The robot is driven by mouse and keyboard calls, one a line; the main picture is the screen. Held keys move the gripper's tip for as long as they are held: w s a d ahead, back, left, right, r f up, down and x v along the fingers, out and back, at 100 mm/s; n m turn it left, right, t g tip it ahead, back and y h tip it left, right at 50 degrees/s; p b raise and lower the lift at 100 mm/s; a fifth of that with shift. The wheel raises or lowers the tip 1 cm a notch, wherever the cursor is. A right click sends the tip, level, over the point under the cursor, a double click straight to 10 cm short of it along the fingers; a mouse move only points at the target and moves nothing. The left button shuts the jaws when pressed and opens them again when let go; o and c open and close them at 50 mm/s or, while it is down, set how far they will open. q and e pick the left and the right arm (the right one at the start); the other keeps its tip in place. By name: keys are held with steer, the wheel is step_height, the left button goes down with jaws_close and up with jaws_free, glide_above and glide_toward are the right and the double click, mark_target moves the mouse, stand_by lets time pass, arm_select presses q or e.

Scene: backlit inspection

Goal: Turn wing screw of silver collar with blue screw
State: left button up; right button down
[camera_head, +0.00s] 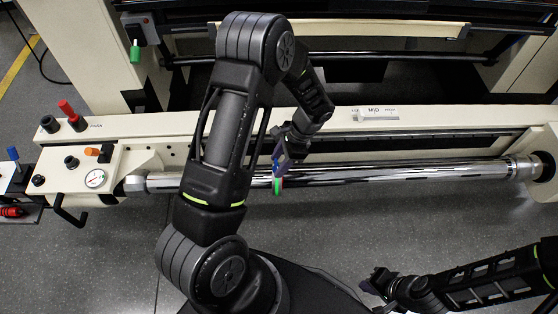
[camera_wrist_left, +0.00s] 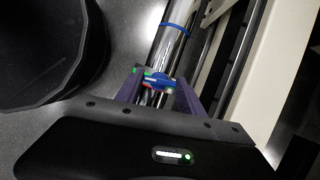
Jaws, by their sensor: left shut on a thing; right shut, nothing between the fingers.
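In the left wrist view, the blue wing screw (camera_wrist_left: 160,82) sits between the two purple fingertips of my left gripper (camera_wrist_left: 160,90), which is shut on it. Small green and red parts show beside the screw. In the head view my left gripper (camera_head: 281,164) is at the chrome bar (camera_head: 400,174), with a green and red piece (camera_head: 278,186) just below its fingers. The silver collar cannot be told apart from the shiny bar. My right gripper (camera_head: 372,284) is shut and empty at the lower right, away from the bar.
A blue ring (camera_wrist_left: 176,27) is around the bar further along in the left wrist view. The beige machine beam (camera_head: 400,118) runs behind the bar. A panel at the left carries a gauge (camera_head: 95,178) and knobs. Grey floor lies open in front.

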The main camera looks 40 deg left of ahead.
stand_by(0.3)
arm_select(q)
steer(key=o, duration=1.4)
steer(key=p+v, duration=0.1)
steer(key=v, duration=0.6)
steer(key=shift+r, duration=0.35)
steer(key=shift+w+d, duration=0.15)
steer(key=shift+w, duration=0.05)
